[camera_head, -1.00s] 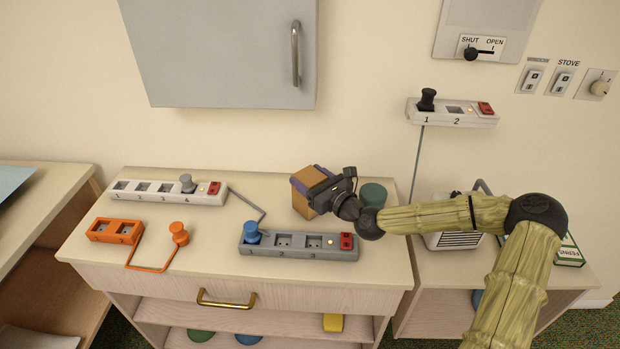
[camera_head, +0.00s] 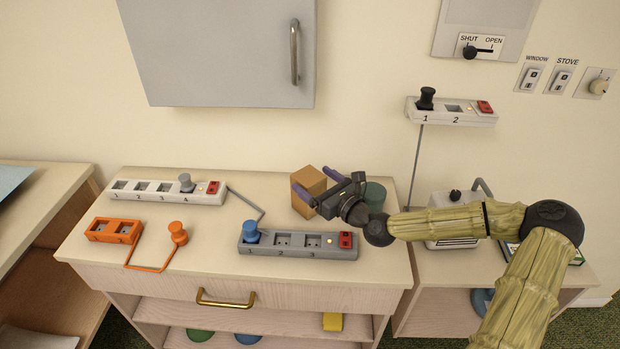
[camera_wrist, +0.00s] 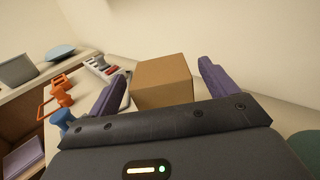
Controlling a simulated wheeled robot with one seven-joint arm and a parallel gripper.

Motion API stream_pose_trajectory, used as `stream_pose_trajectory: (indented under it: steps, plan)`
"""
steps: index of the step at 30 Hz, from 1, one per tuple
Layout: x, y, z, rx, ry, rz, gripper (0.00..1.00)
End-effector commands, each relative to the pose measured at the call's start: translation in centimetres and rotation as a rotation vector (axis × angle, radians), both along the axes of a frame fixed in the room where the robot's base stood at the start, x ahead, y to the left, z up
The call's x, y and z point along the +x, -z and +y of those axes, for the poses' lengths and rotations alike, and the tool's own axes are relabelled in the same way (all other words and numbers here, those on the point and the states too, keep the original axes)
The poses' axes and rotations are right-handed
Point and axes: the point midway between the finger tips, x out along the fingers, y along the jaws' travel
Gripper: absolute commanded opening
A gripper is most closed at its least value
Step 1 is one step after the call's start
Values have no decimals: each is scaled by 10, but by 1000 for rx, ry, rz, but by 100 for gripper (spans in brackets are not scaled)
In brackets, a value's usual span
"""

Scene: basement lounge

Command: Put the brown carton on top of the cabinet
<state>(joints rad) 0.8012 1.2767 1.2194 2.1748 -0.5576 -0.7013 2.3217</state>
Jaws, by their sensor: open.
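The brown carton (camera_head: 308,188) stands on the cabinet top (camera_head: 190,254), near its back right part. In the wrist view the carton (camera_wrist: 163,81) sits ahead of my gripper, between the lines of its two purple fingers. My gripper (camera_head: 312,186) is open and empty, close in front and to the right of the carton; in the wrist view the fingers (camera_wrist: 160,88) are spread on either side. Whether a finger touches the carton cannot be told. A grey wall cabinet (camera_head: 218,52) with a vertical handle hangs above, shut.
A grey power strip (camera_head: 290,246) with a blue plug lies left of my gripper. A white strip (camera_head: 165,191) and an orange strip (camera_head: 115,230) lie further left. A dark green round object (camera_head: 375,196) stands right behind my gripper. A white heater-like box (camera_head: 452,222) stands at right.

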Motion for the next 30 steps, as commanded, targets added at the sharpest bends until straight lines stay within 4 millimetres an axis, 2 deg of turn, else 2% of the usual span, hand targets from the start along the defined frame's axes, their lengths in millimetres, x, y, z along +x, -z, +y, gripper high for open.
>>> stream_pose_trajectory:
  steps: [9,15,20,30]
  plan:
    - [-41,1,-40,1,3,1,85]
    - [-60,0,-58,1,2,1,85]
    - [-67,0,-63,0,1,0,85]
    - [-67,0,-63,-1,0,-1,85]
